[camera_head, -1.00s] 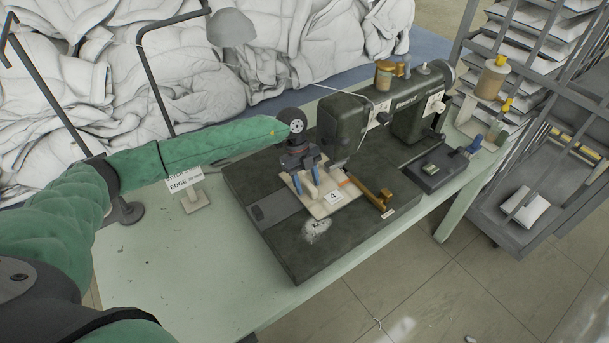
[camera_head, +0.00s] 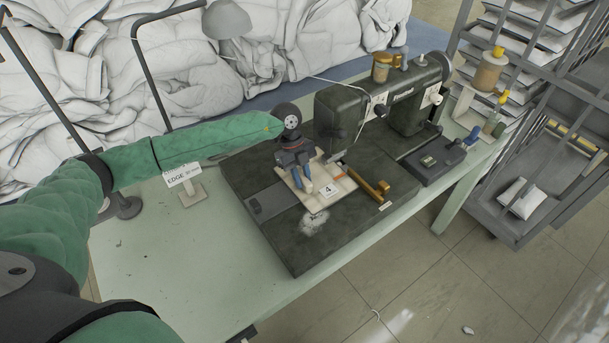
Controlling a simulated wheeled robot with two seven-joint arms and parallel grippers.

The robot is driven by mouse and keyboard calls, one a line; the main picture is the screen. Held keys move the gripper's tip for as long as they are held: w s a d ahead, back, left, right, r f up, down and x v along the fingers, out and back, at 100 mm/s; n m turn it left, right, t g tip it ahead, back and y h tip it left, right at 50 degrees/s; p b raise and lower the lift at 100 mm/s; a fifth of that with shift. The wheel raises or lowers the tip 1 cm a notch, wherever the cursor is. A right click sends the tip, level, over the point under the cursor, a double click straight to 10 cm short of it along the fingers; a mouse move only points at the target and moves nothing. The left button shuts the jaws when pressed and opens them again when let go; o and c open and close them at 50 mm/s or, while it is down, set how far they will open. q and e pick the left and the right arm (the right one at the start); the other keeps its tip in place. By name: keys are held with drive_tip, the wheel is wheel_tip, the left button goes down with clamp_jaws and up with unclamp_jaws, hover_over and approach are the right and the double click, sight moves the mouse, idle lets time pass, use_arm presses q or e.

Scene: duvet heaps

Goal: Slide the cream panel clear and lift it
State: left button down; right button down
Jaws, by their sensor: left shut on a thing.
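The cream panel (camera_head: 338,185), marked with a "4" tag, lies on or just above the dark sewing machine bed (camera_head: 270,232). Its far right edge is beside the needle area of the dark sewing machine (camera_head: 345,112); whether it is still under the needle I cannot tell. My left gripper (camera_head: 306,188) comes down from above, its blue fingers shut on the panel's left part. The gripper hides some of the panel. My right gripper is not in view.
A brass guide bar (camera_head: 370,184) lies on the bed just right of the panel. A pedal-like dark box (camera_head: 440,160) and thread spools (camera_head: 491,72) stand to the right. The pale green table (camera_head: 165,260) is clear at front left. White duvets heap behind.

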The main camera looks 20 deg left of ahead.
use_arm(q)
drive_tip(key=shift+s+a+r+p, duration=0.1)
drive_tip(key=shift+s+a+p, duration=0.2)
drive_tip(key=shift+s+a, duration=0.8)
drive_tip(key=shift+s+a+p, duration=0.25)
drive_tip(key=shift+s+a, duration=0.5)
drive_tip(key=shift+s, duration=0.55)
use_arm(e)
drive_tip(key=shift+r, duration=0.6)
use_arm(q)
drive_tip(key=c, duration=1.2)
unclamp_jaws()
drive_tip(key=shift+o, duration=0.2)
drive_tip(key=p+v, duration=0.3)
drive_tip(key=v, duration=0.4)
drive_tip(key=shift+r, duration=0.35)
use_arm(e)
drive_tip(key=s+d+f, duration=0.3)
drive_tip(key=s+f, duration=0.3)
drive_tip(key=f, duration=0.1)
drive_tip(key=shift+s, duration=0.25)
use_arm(q)
drive_tip(key=shift+a, duration=0.15)
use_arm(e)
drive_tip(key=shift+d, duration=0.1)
